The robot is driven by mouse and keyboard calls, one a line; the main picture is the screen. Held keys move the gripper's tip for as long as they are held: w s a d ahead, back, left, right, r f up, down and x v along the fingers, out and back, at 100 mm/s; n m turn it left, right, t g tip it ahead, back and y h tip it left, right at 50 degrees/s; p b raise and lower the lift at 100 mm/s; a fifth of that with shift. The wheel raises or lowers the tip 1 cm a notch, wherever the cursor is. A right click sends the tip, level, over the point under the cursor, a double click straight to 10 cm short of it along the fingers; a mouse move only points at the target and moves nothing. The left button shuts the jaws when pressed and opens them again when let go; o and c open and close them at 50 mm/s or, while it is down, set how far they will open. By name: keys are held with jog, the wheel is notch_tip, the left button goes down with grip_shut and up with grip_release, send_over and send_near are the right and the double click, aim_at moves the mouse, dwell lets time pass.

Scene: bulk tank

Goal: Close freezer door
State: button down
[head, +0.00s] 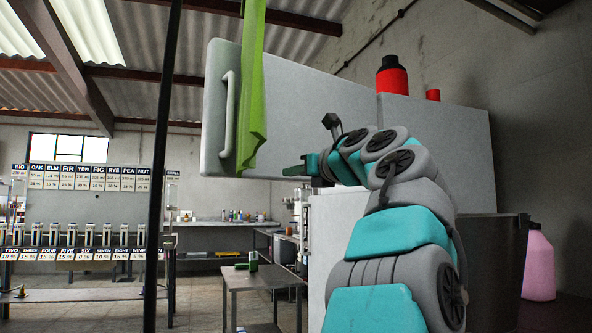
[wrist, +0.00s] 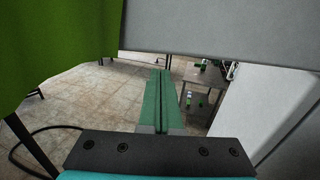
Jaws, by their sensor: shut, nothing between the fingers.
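The freezer door (head: 310,100) is a large light grey panel in the upper middle of the head view, standing out to the left from the grey box behind. Its vertical handle (head: 229,110) is near its left end. In the wrist view the door (wrist: 220,30) crosses the top. My gripper (head: 286,171) is shut and empty, just below the door's lower edge and right of the handle. The wrist view shows its green fingers (wrist: 162,80) together, pointing under the door. I cannot tell whether they touch it.
A green cloth (head: 252,80) hangs in front of the door beside the handle. A white cabinet side (head: 328,240) stands below right. A dark pole (head: 164,150) rises at left. A small table (head: 262,277) stands beyond. A red bottle (head: 391,80) sits on top.

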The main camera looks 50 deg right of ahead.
aim_at(264, 176)
jog(key=p+x, duration=0.2)
jog(key=x, duration=0.6)
jog(key=shift+w+d+r, duration=0.1)
jog(key=shift+w, duration=0.3)
jog(key=shift+w+d, duration=0.1)
jog(key=shift+w, duration=0.45)
